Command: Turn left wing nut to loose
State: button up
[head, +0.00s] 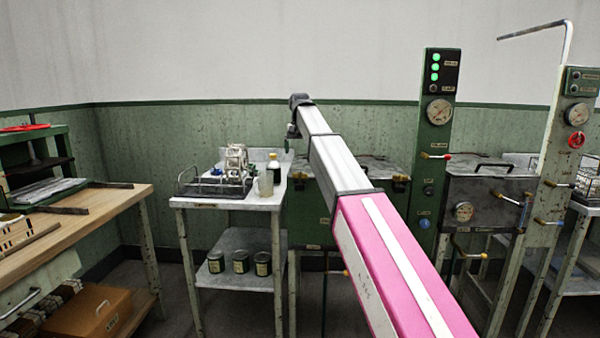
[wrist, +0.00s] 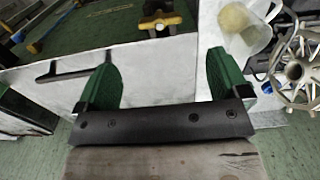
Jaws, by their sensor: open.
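The left wing nut (head: 297,177) is a small brass piece at the front left corner of the green basin (head: 313,215). A brass wing nut (wrist: 160,20) also shows at the top of the wrist view, dark in its middle. I cannot tell whether it is tight or loose. A second brass wing nut (head: 400,181) sits at the basin's right side. My gripper (wrist: 162,80) is open and empty, with its green fingers apart and the wing nut beyond them. In the head view my gripper (head: 291,133) hangs above the left side of the basin, partly hidden by my arm.
The beaker (wrist: 240,22) and a metal reel (wrist: 297,68) are close to the right finger. A green gauge column (head: 437,140) stands right.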

aim_at(300, 175)
notch_tip(300, 175, down, 10)
jog(key=shift+r, duration=0.1)
dwell(0.4)
jog(key=c, duration=0.9)
